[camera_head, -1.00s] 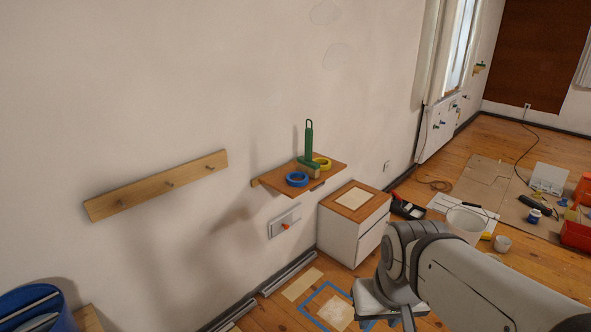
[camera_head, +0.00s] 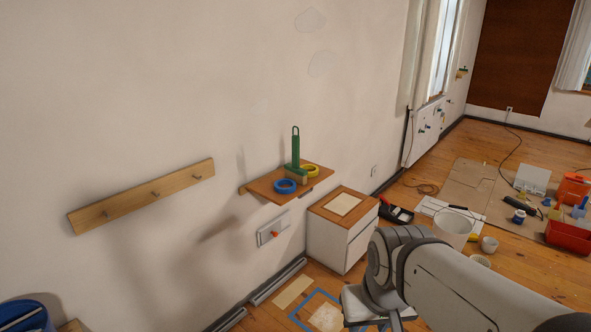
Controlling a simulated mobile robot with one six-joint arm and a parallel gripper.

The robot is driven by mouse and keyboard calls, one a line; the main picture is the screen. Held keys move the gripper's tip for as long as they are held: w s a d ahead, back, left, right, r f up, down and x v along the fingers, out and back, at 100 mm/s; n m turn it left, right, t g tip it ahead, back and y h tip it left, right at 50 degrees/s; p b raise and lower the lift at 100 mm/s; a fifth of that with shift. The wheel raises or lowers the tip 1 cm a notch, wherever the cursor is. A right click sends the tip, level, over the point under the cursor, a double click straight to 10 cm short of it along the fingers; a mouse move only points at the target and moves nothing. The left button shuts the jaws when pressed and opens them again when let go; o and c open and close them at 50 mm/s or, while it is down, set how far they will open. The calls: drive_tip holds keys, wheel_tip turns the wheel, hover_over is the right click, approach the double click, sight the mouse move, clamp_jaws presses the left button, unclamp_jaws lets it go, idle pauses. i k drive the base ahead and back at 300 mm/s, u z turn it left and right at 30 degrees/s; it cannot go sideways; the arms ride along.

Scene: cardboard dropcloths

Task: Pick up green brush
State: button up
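My arm reaches in from the lower right, well below and to the right of the shelf. My gripper's fingertips cannot be made out; the end of the arm is cut off at the bottom edge.
A white cabinet with a wooden top (camera_head: 323,207) stands right of and below the shelf. A wooden peg rail (camera_head: 143,196) is on the wall to the left. A white bucket (camera_head: 452,229) and a red tray (camera_head: 571,233) stand on the floor at right. The air before the shelf looks clear.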

sight(293, 171)
drive_tip(key=u, duration=0.05)
drive_tip(key=k, duration=0.6)
drive_tip(key=z, duration=0.5)
drive_tip(key=i, duration=3)
drive_tip(key=u, duration=1.05)
drive_tip(key=i, duration=0.5)
drive_tip(key=u, duration=0.15)
drive_tip(key=k, duration=0.8)
drive_tip(key=u, duration=0.2)
drive_tip(key=i, duration=0.7)
